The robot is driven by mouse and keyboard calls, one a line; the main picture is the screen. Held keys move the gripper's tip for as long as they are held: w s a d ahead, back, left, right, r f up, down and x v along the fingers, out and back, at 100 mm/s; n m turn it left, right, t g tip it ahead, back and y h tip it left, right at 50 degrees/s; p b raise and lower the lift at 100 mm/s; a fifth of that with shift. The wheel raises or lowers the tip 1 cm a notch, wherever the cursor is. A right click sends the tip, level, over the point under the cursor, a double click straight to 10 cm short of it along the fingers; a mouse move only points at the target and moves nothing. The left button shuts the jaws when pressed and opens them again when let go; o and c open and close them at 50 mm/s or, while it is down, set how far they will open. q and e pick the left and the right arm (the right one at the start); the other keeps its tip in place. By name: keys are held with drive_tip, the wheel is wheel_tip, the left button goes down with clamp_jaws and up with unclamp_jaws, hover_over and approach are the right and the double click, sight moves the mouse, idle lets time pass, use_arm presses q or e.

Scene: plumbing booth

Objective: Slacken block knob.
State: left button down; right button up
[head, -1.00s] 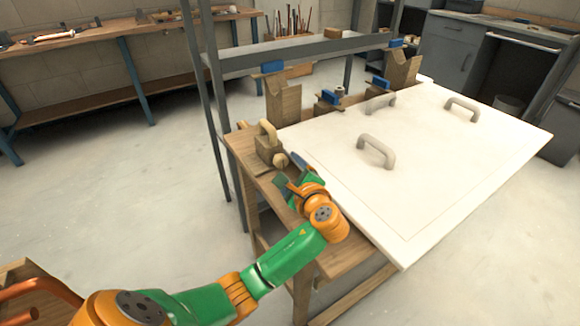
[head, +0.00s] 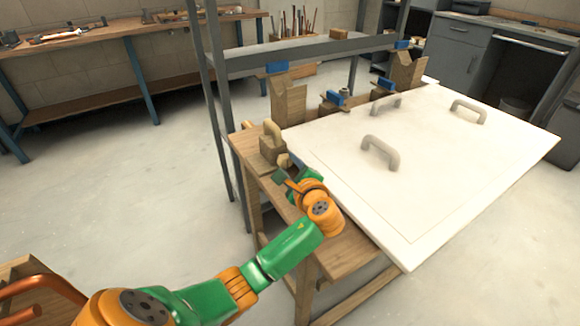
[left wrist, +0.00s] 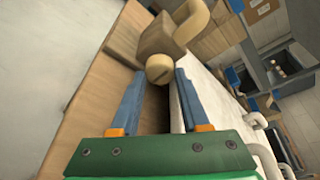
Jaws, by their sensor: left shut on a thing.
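The wooden block (head: 272,151) stands on the left end of the wooden bench, with a curved light handle on top. Its round pale knob (head: 283,160) faces my left gripper. My left gripper (left wrist: 159,76) is shut on the knob at the finger ends, and the block (left wrist: 162,38) is just beyond. In the head view the left gripper (head: 288,166) partly covers the knob. My right gripper is not in view.
A large white panel (head: 430,170) with grey handles covers most of the bench, close to the right of my left gripper. Wooden posts with blue clamps (head: 288,95) stand behind the block. A grey metal frame (head: 300,53) rises behind the bench. Floor at left is clear.

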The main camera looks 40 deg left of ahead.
use_arm(q)
drive_tip(key=shift+f+n+t, duration=0.15)
drive_tip(key=shift+n+t, duration=0.45)
drive_tip(key=shift+n, duration=0.4)
drive_tip(key=shift+s+f+n+t+b, duration=0.15)
drive_tip(key=shift+n+t+b, duration=0.25)
drive_tip(key=shift+n+b, duration=0.8)
drive_tip(key=shift+n, duration=0.3)
drive_tip(key=shift+t+y, duration=0.3)
